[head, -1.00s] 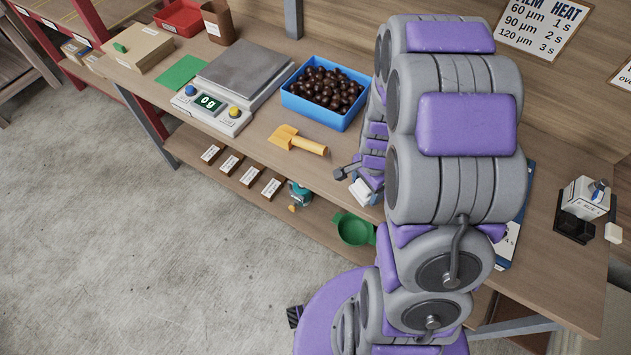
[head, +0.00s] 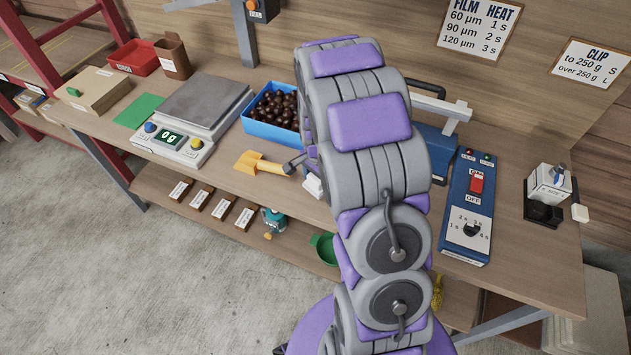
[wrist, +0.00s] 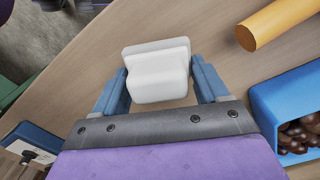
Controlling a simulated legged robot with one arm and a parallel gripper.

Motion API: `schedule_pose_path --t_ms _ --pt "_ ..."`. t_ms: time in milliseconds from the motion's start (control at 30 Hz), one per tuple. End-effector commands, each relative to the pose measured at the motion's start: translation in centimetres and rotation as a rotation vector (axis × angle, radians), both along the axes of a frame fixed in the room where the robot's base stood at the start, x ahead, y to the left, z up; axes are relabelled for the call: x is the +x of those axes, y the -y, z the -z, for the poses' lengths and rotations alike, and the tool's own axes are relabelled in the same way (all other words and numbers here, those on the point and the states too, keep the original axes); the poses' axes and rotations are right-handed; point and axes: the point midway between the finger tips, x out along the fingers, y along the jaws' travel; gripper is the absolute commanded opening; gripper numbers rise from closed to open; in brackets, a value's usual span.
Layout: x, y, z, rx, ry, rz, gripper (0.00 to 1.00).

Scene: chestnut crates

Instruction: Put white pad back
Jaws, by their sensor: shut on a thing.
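The white pad (wrist: 158,72) is a pale block with a stepped shape. In the wrist view it sits between the two blue fingers of my gripper (wrist: 160,84), which is shut on it. The bench top shows beneath it; I cannot tell how high it is held. In the head view a small part of the white pad (head: 313,186) shows beside my arm, right of the yellow scoop. My arm hides most of my gripper there.
A yellow scoop (head: 262,166), a blue bin of chestnuts (head: 268,131) and a scale (head: 167,147) stand to the left. A blue switch box (head: 464,250), a black holder (head: 543,212) and a small white block (head: 580,213) are right. Bare bench shows near the front right.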

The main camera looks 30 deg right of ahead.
Motion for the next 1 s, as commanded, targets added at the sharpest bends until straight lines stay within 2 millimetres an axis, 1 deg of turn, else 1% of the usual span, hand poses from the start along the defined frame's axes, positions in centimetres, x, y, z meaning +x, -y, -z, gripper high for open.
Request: schedule_pose_path --t_ms 33,100,367,400,600,667,967,1000 --pt "1.0 0.3 0.1 -0.003 0.006 0.0 0.45" --pt "1.6 0.5 0.2 -0.002 0.005 0.0 0.45" --pt "2.8 0.8 0.3 -0.001 0.001 0.001 0.45" --pt "2.9 0.9 0.6 -0.001 0.001 0.001 0.45" --pt "2.9 0.8 3.6 0.001 0.002 0.001 0.45" --pt "2.9 0.8 3.8 0.0 0.003 0.001 0.45" --pt "2.8 0.8 3.9 0.0 0.002 0.001 0.45" --pt "2.8 0.8 3.9 0.0 0.002 0.001 0.75"
